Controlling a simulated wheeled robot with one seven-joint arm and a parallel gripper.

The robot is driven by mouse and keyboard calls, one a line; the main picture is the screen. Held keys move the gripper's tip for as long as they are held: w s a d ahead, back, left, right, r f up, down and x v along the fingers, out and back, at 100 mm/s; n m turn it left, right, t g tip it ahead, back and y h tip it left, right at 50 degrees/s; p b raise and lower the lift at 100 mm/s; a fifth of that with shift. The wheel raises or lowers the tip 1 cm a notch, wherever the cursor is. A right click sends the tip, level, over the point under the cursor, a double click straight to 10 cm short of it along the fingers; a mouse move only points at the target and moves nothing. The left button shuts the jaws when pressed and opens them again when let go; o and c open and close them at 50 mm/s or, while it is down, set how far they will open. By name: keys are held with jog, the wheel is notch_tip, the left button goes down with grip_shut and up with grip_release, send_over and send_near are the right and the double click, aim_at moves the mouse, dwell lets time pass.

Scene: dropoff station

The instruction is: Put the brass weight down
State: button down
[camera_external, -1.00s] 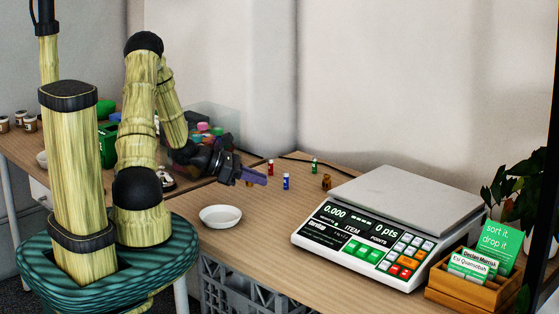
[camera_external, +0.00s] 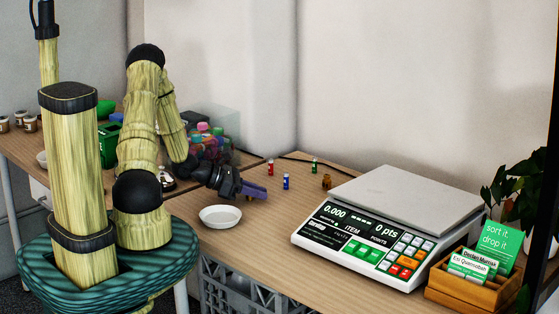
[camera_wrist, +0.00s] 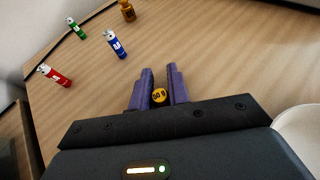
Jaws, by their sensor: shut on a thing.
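A small brass weight (camera_wrist: 159,95) with a dark round label reading "50 g" sits between the two purple fingers of my gripper (camera_wrist: 160,72) in the wrist view. The fingers are shut on it. In the external view my gripper (camera_external: 262,193) is low over the wooden table (camera_external: 250,240), just right of and behind a white dish. The weight is largely hidden by the fingers there, and I cannot tell whether it touches the tabletop.
The white dish (camera_external: 220,217) lies close by. Red (camera_external: 270,168), blue (camera_external: 286,182) and green (camera_external: 314,166) batteries and a brown-gold object (camera_external: 327,182) stand beyond my gripper. A scale (camera_external: 350,245) and a wooden card box (camera_external: 465,295) fill the right. Bare wood lies between.

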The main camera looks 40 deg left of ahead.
jog(key=c, duration=1.3)
grip_release()
jog(key=shift+c, duration=0.2)
jog(key=shift+r, duration=0.2)
jog(key=p+v, duration=0.1)
jog(key=v, duration=1.1)
jog(key=shift+a+f, duration=0.1)
jog(key=shift+f, duration=0.05)
